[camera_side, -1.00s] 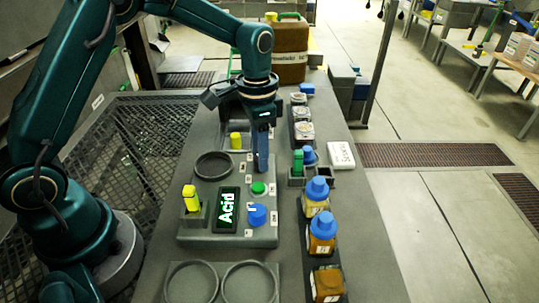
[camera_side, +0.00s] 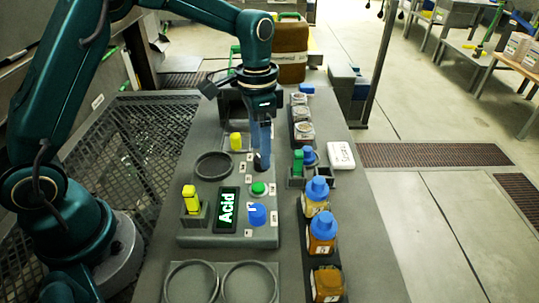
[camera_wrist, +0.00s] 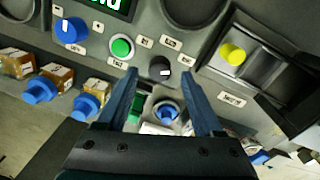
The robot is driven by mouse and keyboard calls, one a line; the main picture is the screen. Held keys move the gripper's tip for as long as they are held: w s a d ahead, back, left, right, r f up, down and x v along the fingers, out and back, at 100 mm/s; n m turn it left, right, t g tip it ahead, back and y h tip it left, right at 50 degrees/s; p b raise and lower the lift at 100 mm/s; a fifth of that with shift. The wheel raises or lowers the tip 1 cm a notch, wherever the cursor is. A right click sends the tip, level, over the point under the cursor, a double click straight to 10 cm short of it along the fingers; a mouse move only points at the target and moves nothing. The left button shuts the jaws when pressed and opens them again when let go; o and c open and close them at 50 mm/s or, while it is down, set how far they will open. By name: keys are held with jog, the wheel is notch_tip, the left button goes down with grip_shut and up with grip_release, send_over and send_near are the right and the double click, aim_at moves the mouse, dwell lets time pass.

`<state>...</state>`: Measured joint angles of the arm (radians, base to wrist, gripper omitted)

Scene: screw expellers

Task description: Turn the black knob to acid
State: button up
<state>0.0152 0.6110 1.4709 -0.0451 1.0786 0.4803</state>
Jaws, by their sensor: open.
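The black knob (camera_wrist: 159,69) sits on the grey panel. Its white mark points right in the wrist view, and small labels surround it. In the side view, the dark knob (camera_side: 258,166) is just below my fingertips. My gripper (camera_wrist: 160,66) is open and empty, its two blue fingers on either side of the knob in the wrist view. In the side view, my gripper (camera_side: 262,150) points down over the panel, apparently just above the knob. The display (camera_side: 227,210) reads "Acid" in white on green; only its lower edge shows in the wrist view.
A green button (camera_side: 258,188) and a blue knob (camera_side: 257,215) are on the same panel. A yellow knob (camera_side: 236,141) is behind. Blue-capped bottles (camera_side: 322,228) stand in a rack along the right. A round ring holder (camera_side: 213,166) is to the left.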

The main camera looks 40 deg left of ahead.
jog(key=shift+a+r, duration=0.1)
jog(key=shift+r, duration=1.6)
jog(key=shift+w+r, duration=0.1)
jog(key=shift+r, duration=0.2)
jog(key=s+r+n+t, duration=0.1)
jog(key=s+r+t, duration=0.3)
jog(key=s+r, duration=0.45)
jog(key=s+a+f+n+t, duration=0.1)
jog(key=s+f+n, duration=0.2)
jog(key=s, duration=0.5)
jog(key=shift+s+n+t, duration=0.2)
jog(key=shift+n+t, duration=0.2)
jog(key=shift+n, duration=0.3)
jog(key=shift+a, duration=0.1)
